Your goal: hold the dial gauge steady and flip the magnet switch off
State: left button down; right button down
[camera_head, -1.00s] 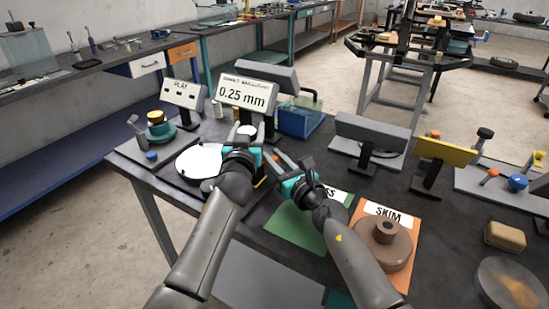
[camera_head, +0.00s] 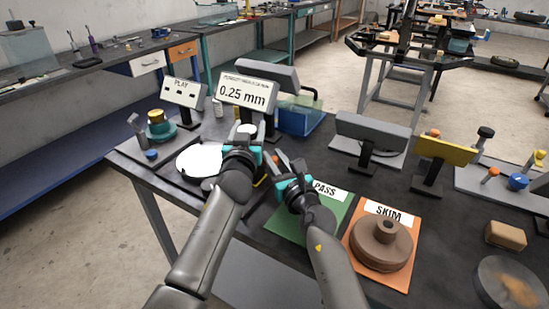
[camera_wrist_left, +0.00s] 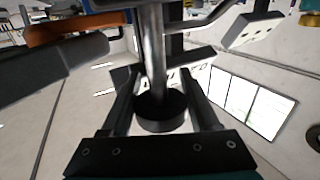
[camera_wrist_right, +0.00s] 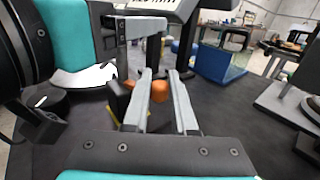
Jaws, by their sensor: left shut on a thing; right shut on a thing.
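My left gripper (camera_head: 246,140) is at the back left of the bench. In the left wrist view its fingers (camera_wrist_left: 160,85) stand either side of a metal post (camera_wrist_left: 153,45) with a dark round collar (camera_wrist_left: 160,110); I take this as the dial gauge stand, and it is upright. The gauge face is not clear. My right gripper (camera_head: 278,162) is just right of the left one. In the right wrist view its fingers (camera_wrist_right: 158,76) are close together around a small orange piece (camera_wrist_right: 160,90), apparently the magnet switch; its exact shape is partly hidden.
A display reading 0.25 mm (camera_head: 246,93) and a PLAY panel (camera_head: 184,93) stand behind. A blue tray (camera_head: 302,118) is at the back. A green PASS mat (camera_head: 285,222) and an orange SKIM mat (camera_head: 400,274) bearing a brown disc (camera_head: 383,250) lie to the right. Both arms are very close together.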

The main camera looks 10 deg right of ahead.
jog(key=c, duration=0.7)
grip_release()
jog(key=v, duration=1.2)
